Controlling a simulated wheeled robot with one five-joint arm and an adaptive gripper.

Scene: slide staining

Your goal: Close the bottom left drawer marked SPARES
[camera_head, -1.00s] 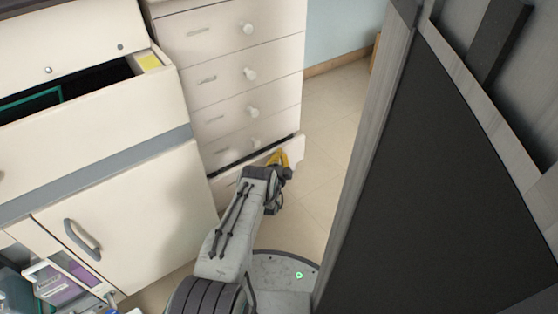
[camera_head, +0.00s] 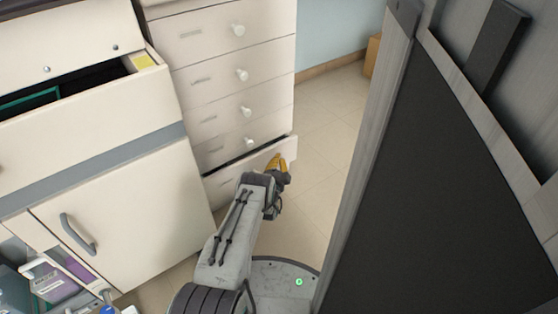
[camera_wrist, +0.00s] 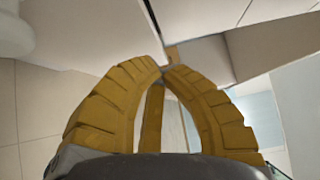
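A white drawer stack (camera_head: 216,82) with round knobs stands at the top middle of the head view. Its bottom drawer (camera_head: 228,181) stands slightly out, with a dark gap along its top edge. Any marking on it is too small to read, and part of its front is hidden behind my arm. My gripper (camera_head: 280,160) is in front of the right part of this drawer; I cannot tell whether it touches. In the wrist view the yellow fingers (camera_wrist: 162,66) curve together, their tips nearly meeting, with nothing visible held between them.
A white cabinet (camera_head: 120,222) with a grey handle and an open top drawer (camera_head: 65,84) stands at left. Clear tiled floor (camera_head: 325,130) lies right of the stack. A large dark panel (camera_head: 450,180) fills the right side.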

